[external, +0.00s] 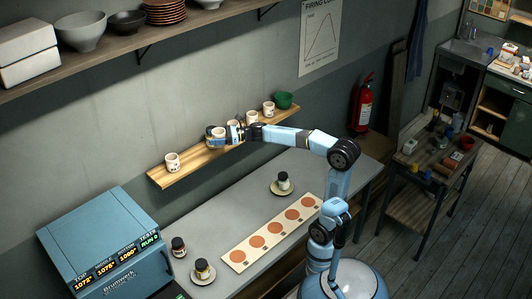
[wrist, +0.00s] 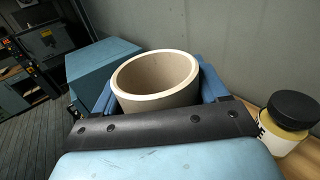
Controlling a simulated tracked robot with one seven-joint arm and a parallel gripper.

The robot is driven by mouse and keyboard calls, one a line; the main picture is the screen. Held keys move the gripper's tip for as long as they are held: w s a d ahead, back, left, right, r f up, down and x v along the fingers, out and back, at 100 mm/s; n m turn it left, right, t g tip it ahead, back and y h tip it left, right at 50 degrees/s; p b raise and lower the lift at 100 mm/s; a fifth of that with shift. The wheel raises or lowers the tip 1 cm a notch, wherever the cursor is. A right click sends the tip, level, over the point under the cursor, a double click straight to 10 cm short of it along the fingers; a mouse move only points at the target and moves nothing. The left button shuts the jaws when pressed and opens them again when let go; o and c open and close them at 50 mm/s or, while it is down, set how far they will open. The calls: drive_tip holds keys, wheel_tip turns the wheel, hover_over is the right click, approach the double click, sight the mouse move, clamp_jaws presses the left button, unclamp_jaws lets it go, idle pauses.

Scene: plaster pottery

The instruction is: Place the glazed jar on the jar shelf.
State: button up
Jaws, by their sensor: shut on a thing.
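My gripper (external: 215,134) is shut on a pale, open-topped jar (wrist: 160,85), seen upright between my blue fingers in the wrist view. It is plain beige inside and at the rim; its lower part is hidden by my gripper. In the external view the held jar (external: 218,132) is at the wooden jar shelf (external: 200,162), left of its middle. I cannot tell whether its base touches the shelf.
Another pale cup (external: 172,162) stands near the shelf's left end. The kiln (external: 105,240) stands below left.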

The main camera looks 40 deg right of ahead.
drive_tip(key=shift+w+f, duration=0.1)
drive_tip(key=shift+f, duration=0.3)
drive_tip(key=w+a+f, duration=0.1)
drive_tip(key=w+f, duration=0.2)
drive_tip(key=w, duration=0.1)
drive_tip(key=w+a+f, duration=0.2)
drive_tip(key=w, duration=0.2)
drive_tip(key=w+a+f, duration=0.1)
drive_tip(key=w+f, duration=0.2)
drive_tip(key=w, duration=0.1)
drive_tip(key=shift+a+f, duration=0.2)
drive_tip(key=shift+f, duration=0.15)
drive_tip(key=shift+w+a+f, duration=0.1)
drive_tip(key=shift+w+f, duration=0.2)
drive_tip(key=shift+f, duration=0.15)
drive_tip(key=shift+w+a+f, duration=0.1)
drive_tip(key=shift+w+f, duration=0.05)
drive_tip(key=shift+f, duration=0.4)
drive_tip(key=shift+w+f, duration=0.1)
drive_tip(key=shift+f, duration=1.05)
drive_tip(key=o, duration=0.9)
drive_tip(key=shift+f, duration=0.1)
drive_tip(key=shift+c, duration=0.2)
